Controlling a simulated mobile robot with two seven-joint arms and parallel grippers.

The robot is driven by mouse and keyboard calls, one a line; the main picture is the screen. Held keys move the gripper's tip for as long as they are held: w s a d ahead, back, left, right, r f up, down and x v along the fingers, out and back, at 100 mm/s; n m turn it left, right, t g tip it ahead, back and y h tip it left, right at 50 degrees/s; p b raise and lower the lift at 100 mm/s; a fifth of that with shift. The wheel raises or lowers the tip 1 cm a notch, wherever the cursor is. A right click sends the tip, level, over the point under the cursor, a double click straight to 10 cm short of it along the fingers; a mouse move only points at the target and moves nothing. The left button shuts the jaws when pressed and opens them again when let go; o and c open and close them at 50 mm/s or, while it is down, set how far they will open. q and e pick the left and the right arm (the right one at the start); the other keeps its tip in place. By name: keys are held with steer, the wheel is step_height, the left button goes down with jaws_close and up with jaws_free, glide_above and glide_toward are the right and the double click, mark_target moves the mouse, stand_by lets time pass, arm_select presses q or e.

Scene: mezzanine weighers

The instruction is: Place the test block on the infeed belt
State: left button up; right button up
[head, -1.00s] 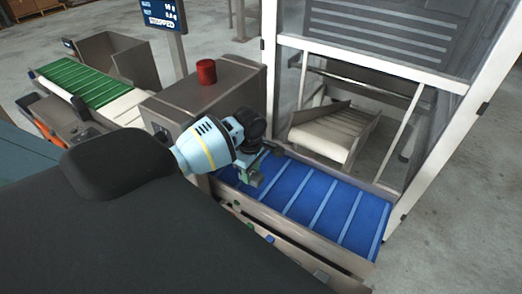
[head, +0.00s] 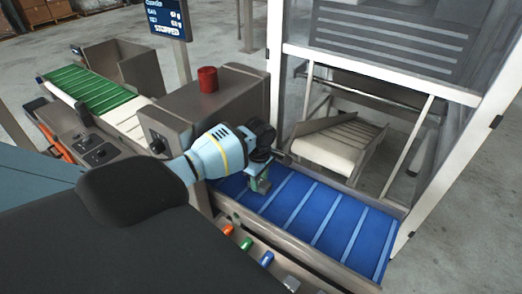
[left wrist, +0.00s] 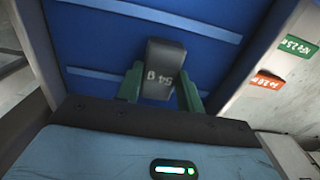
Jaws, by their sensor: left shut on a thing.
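The test block (left wrist: 163,68) is a dark grey block with pale markings, seen in the left wrist view between the green fingers. My left gripper (left wrist: 160,86) is shut on it. In the head view my left gripper (head: 258,186) is over the near left part of the blue infeed belt (head: 305,212), and the block is mostly hidden there. The blue belt with pale cross strips also fills the background of the left wrist view (left wrist: 95,40). I cannot tell whether the block touches the belt. My right gripper is not in view.
A grey cabinet with a red cylinder (head: 207,79) on top stands left of the belt. Coloured buttons (head: 247,243) line the belt's near side. A white-framed guard (head: 375,75) rises behind it. A green belt (head: 92,88) lies far left. The belt's right part is clear.

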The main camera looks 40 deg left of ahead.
arm_select(q)
steer(key=shift+r, duration=0.1)
steer(key=o, duration=1)
